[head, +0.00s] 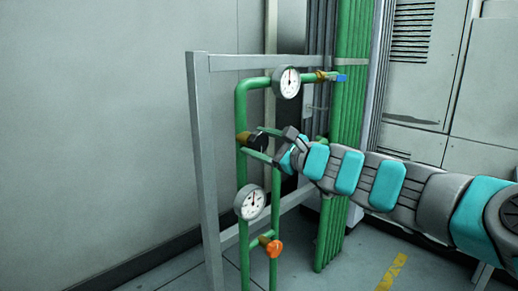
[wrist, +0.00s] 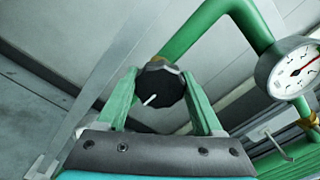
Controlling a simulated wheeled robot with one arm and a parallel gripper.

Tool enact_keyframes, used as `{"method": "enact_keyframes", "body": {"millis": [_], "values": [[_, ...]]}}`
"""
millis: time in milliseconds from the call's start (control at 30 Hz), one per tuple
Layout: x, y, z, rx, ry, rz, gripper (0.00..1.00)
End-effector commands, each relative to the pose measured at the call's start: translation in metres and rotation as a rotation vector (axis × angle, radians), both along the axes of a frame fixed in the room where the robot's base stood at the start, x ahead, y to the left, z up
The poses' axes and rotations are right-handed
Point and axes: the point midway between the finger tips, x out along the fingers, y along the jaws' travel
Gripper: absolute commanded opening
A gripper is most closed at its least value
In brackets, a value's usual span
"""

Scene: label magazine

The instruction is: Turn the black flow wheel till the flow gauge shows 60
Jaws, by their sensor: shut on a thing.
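The black flow wheel (head: 257,138) sits on the green pipe frame beside a brass fitting. In the wrist view the wheel (wrist: 160,80) has a scalloped rim and a white pointer line slanting to the lower left. My gripper (head: 256,147) is shut on the wheel, with one green finger on each side of its rim in the wrist view (wrist: 160,88). A round white gauge (head: 287,83) is above the wheel, and another (head: 249,202) is below it. Which is the flow gauge, and their numbers, I cannot read. The upper gauge's needle points about straight up in the head view.
An orange knob (head: 274,248) is low on the pipes, and a blue handle (head: 342,77) is at the upper right. A grey metal frame (head: 203,150) surrounds the piping. Thick green pipes (head: 350,120) and grey cabinets (head: 420,65) stand behind my arm.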

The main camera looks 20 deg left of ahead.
Motion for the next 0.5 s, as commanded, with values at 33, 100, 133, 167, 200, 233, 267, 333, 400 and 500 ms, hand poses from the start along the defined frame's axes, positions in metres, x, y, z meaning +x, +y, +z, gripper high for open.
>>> {"method": "enact_keyframes", "body": {"millis": [33,100,133,167,200,233,267,333,400,500], "values": [[0.0001,-0.0002,-0.0004,-0.004,-0.013,0.0,0.13],[0.0,-0.0002,-0.0001,-0.01,-0.027,0.0,0.13],[0.0,-0.0002,0.0001,-0.011,-0.031,0.0,0.13],[-0.0001,-0.0002,0.0001,-0.013,-0.035,0.0,0.13],[-0.0002,-0.0001,0.0003,-0.014,-0.038,0.0,0.13],[-0.0001,-0.0002,0.0004,-0.016,-0.041,0.0,0.13],[-0.0001,-0.0001,0.0004,-0.016,-0.042,0.0,0.13],[-0.0002,0.0,0.0006,-0.017,-0.044,-0.001,0.13],[-0.0003,0.0,0.0007,-0.018,-0.044,0.0,0.13],[-0.0003,0.0,0.0008,-0.017,-0.044,0.001,0.13]]}}
